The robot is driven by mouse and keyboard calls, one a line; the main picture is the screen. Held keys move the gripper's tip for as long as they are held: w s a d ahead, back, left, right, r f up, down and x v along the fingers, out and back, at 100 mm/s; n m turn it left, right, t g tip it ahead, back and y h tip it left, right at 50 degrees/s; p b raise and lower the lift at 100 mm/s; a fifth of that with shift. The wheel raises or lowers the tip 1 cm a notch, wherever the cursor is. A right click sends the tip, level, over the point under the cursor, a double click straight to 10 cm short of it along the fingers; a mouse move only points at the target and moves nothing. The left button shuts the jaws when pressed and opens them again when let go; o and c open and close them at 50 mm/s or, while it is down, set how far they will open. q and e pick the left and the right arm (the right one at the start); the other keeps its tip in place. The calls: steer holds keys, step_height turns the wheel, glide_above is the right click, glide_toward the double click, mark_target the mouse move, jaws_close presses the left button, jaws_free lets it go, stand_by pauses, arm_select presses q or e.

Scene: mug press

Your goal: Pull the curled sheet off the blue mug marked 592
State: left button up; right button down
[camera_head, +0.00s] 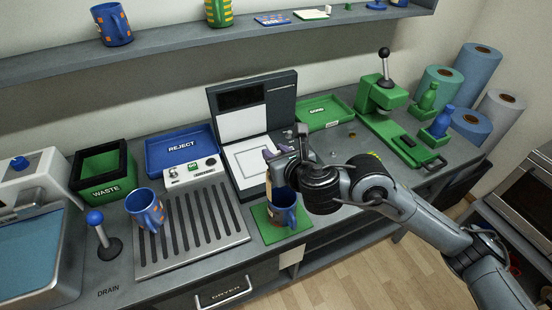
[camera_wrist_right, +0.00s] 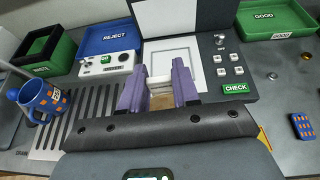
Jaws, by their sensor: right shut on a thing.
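A blue mug (camera_head: 286,208) stands on a green mat (camera_head: 262,227) at the front of the counter, partly covered by my right arm. I cannot read a number on it. My right gripper (camera_head: 277,155), with purple fingers, is above the mug. In the right wrist view the gripper (camera_wrist_right: 160,88) is shut on a pale white and tan piece, the curled sheet (camera_wrist_right: 160,101). A tan strip of the sheet shows beside the mug's left side in the head view (camera_head: 268,190). Whether it still touches the mug is hidden. My left gripper is not in view.
Another blue mug with orange squares (camera_head: 146,209) is on the slatted rack (camera_head: 200,240). A green lever press (camera_head: 383,95) stands right.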

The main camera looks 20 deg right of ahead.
step_height(320, 180, up, 6)
steer(key=p, duration=0.5)
steer(key=shift+f, duration=0.15)
stand_by(0.4)
